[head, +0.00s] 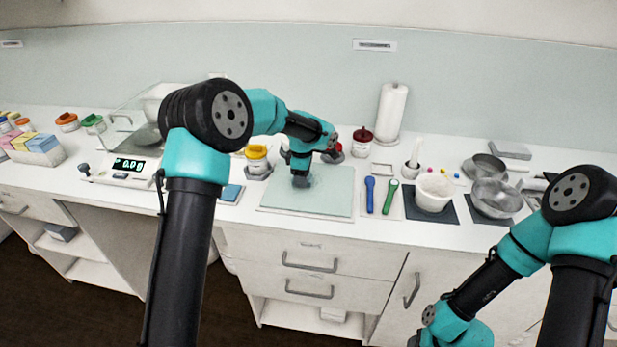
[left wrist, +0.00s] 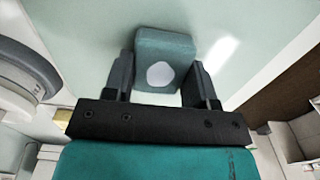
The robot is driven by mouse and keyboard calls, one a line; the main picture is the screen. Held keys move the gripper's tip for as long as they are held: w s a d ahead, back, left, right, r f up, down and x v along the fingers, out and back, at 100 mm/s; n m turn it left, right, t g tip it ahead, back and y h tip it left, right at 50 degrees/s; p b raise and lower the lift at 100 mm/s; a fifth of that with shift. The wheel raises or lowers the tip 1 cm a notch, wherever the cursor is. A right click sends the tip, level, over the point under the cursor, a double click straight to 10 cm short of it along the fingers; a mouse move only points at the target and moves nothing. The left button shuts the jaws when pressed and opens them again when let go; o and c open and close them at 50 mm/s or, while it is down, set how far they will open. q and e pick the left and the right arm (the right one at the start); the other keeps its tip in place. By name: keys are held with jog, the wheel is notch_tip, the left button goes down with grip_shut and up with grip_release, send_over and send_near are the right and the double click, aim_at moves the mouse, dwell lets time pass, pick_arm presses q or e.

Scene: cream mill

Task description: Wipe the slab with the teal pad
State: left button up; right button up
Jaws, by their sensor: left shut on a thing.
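The slab (head: 335,206) is a pale green sheet lying flat on the white counter, left of the blue and green tools. My left gripper (head: 301,178) is over the middle of the slab, pointing down, its tips at or close to the surface. In the left wrist view its fingers (left wrist: 160,80) are shut on the teal pad (left wrist: 165,50), a small block with a whitish round patch on its near face. The slab also fills the background there (left wrist: 85,30), with a bright streak. Whether the pad touches the slab is hard to tell. My right gripper is out of frame; its arm hangs at the lower right.
A yellow-lidded jar (head: 256,158) stands left behind the slab, and a dark-red-lidded jar (head: 361,142) behind it. A blue tool (head: 370,194), a green tool (head: 390,196) and a white tub (head: 434,192) are to the right. A scale (head: 125,168) stands left.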

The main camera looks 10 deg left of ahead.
aim_at(320, 186)
pick_arm(q)
jog(key=shift+s+d+f, duration=0.1)
jog(key=shift+d, duration=2.8)
jog(key=shift+a, duration=3.05)
jog(key=shift+r, duration=4.1)
